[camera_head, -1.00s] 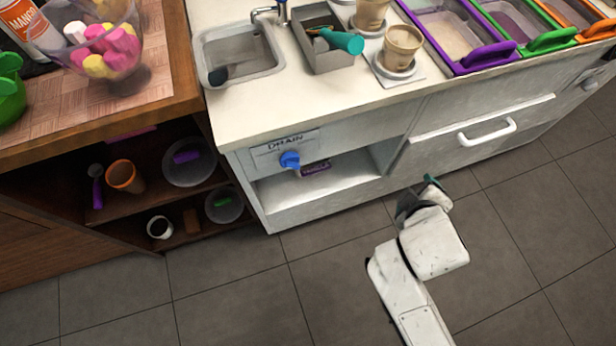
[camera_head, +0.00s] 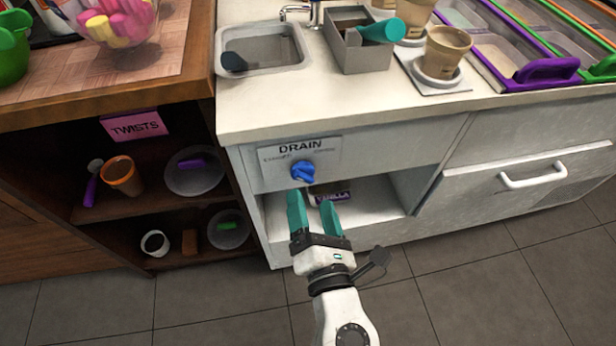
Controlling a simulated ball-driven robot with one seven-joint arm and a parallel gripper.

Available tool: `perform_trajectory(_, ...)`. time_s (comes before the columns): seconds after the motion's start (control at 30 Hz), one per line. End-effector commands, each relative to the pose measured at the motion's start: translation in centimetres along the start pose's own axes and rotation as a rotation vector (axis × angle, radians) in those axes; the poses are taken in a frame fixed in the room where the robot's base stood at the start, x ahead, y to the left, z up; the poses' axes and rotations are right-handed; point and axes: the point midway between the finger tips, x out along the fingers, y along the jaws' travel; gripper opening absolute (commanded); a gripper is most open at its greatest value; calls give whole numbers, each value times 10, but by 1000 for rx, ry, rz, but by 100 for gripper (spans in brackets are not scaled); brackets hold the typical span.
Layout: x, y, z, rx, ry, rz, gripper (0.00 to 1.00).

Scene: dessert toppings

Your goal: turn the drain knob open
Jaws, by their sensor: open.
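The blue drain knob (camera_head: 303,172) sits on the white plate marked DRAIN (camera_head: 284,160), on the counter's front below the sink. The word at the plate's left and the word at its right are too small to read surely. My gripper (camera_head: 312,206) has two teal fingers, spread apart and empty. It points up at the counter front, just below the knob in the picture. The left fingertip comes close to the knob's underside; I cannot tell whether it touches.
Behind the fingers is an open shelf (camera_head: 375,200) with a purple-labelled box (camera_head: 331,194). The sink (camera_head: 262,50) is above. A dark wooden shelf unit with an orange cup (camera_head: 122,176) stands left. A white drawer handle (camera_head: 533,176) juts out right. The grey floor (camera_head: 480,275) is clear.

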Motion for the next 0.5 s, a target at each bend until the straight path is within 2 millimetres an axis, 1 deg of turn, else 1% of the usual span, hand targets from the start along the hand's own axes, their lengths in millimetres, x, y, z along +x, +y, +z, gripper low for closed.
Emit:
perform_trajectory(0.03,11,2,1,2,-2,1,74)
perform_trajectory(0.2,40,1,1,3,-1,0,74)
perform_trajectory(0.33,55,0,0,2,-2,-1,74)
perform_trajectory(0.5,65,0,1,3,-1,-2,74)
